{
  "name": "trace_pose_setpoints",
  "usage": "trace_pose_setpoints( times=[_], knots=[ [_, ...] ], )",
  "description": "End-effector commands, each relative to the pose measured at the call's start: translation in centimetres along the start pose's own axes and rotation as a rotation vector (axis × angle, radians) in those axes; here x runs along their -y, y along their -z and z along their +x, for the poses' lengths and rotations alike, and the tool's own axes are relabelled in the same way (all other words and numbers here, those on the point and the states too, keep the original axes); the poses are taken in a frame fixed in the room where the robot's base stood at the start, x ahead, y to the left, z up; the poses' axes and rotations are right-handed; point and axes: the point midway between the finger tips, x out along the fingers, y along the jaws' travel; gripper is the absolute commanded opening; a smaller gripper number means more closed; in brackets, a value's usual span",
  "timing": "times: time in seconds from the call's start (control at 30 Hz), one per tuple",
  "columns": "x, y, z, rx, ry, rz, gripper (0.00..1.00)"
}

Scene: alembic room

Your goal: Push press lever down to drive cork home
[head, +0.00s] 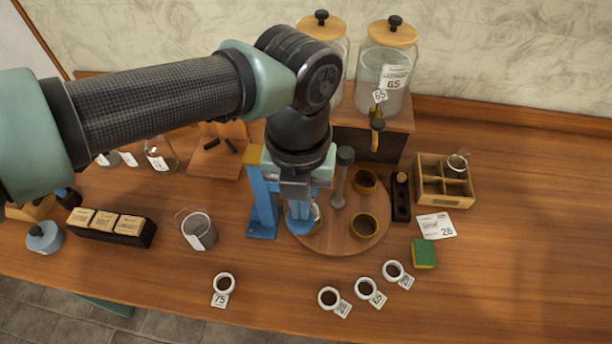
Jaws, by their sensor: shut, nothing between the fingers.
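A blue press (262,205) with a yellow top piece stands on the table left of the round wooden board. A blue round part (300,220) shows just below my gripper, at the board's left edge. I cannot tell whether it belongs to the press. My gripper (296,196) points down over the press area, shut and empty. It hides much of the press, and I cannot make out the lever or the cork. Whether the gripper touches anything is not clear.
The round board (330,240) holds a grey rod with a dark head (342,175) and two brown cups (364,227), close on my gripper's right. Large glass jars (385,70) stand behind. A glass beaker (198,230) is left. Several small white cups line the front.

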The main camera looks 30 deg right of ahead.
Motion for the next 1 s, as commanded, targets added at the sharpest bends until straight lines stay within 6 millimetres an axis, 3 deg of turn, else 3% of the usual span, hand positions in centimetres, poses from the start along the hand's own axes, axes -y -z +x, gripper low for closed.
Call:
trace_pose_setpoints(
  times=[1.0],
  knots=[
    [0.0, 0.1, 1.5, -0.001, 0.0, 0.0, 0.0]
  ],
)
